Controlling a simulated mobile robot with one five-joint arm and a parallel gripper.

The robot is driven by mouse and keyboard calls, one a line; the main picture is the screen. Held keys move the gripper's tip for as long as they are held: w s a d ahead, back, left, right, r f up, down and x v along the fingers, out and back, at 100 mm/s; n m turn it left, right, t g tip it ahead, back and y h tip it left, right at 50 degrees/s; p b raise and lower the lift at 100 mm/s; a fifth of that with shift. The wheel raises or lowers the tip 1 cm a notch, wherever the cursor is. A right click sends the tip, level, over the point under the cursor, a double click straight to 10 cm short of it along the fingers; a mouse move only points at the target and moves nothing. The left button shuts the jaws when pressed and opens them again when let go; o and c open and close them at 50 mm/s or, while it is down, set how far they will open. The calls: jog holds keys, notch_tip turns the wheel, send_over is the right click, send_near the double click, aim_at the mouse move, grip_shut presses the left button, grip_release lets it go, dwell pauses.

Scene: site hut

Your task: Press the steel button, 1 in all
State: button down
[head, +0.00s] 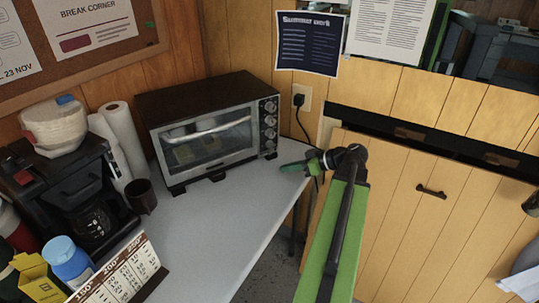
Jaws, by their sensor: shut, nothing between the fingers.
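A black and steel toaster oven (209,130) stands at the back of the grey worktop. Its right-hand front panel carries a column of several round steel controls (270,122). I cannot tell which of them is the steel button, as they are small here. My gripper (285,168) is shut and empty. It is at the end of my green arm, to the right of and lower in the picture than the oven's panel, by the worktop's right edge. A gap shows between my gripper and the panel in this view.
A coffee maker (72,190), dark mug (141,196) and paper towel rolls (125,138) stand left. A flip calendar (122,274) and blue-capped jar (68,260) are in front. The middle of the worktop (205,225) is clear. A black cord hangs from the wall socket (304,98).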

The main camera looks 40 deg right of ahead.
jog(key=shift+w+d, duration=0.25)
jog(key=shift+w, duration=0.75)
jog(key=shift+w+d, duration=0.25)
jog(key=shift+w, duration=0.8)
jog(key=shift+w+d, duration=0.25)
jog(key=shift+w, duration=0.75)
jog(key=shift+w, duration=0.45)
jog(key=shift+w+d, duration=0.15)
jog(key=shift+w, duration=0.25)
jog(key=shift+s+a, duration=0.2)
jog(key=shift+s, duration=0.6)
jog(key=shift+s+a, duration=0.2)
jog(key=shift+s, duration=0.6)
jog(key=shift+s+a, duration=0.15)
jog(key=shift+s, duration=0.7)
jog(key=shift+s+a, duration=0.2)
jog(key=shift+s, duration=0.6)
